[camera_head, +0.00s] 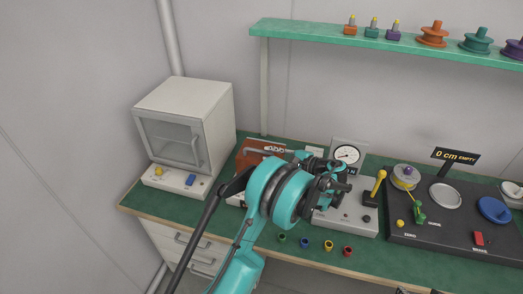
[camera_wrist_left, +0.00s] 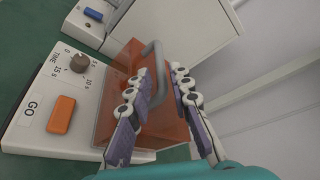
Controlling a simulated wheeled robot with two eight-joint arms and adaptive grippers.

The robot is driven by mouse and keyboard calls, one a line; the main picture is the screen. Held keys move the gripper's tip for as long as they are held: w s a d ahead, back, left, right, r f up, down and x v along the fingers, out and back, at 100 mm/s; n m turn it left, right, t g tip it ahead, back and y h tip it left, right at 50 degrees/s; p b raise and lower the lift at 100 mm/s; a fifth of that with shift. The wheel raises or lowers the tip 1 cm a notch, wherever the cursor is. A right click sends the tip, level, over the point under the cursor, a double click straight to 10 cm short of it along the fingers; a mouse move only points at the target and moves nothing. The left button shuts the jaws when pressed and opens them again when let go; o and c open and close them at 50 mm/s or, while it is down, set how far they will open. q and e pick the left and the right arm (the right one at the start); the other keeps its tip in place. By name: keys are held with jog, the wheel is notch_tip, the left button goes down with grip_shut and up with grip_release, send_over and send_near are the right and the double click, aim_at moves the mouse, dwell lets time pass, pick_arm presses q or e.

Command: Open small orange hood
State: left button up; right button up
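The orange hood (camera_wrist_left: 130,95) is a boxy see-through cover on a white device (camera_wrist_left: 50,110) with a knob (camera_wrist_left: 80,62), a TIME scale and an orange GO button (camera_wrist_left: 61,114). The hood looks lowered. A curved grey handle (camera_wrist_left: 157,62) stands on it. My left gripper (camera_wrist_left: 160,73) is open, its two fingers apart, with the handle seen between them. I cannot tell whether a finger touches it. In the head view, my left arm partly hides the orange hood (camera_head: 262,148), and the fingertips are hard to make out.
A white oven-like box (camera_head: 190,125) stands left of the device. Right of my gripper are a gauge (camera_head: 347,154), a panel with a yellow lever (camera_head: 376,183) and a dark station (camera_head: 455,225). Several small coloured parts (camera_head: 328,246) sit along the table's front. A green shelf (camera_head: 390,42) hangs above.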

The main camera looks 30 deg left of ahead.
aim_at(259, 151)
pick_arm(q)
jog(key=b+x, duration=0.1)
jog(key=x, duration=0.4)
jog(key=shift+a+f, duration=0.15)
jog(key=shift+a, duration=0.2)
grip_shut()
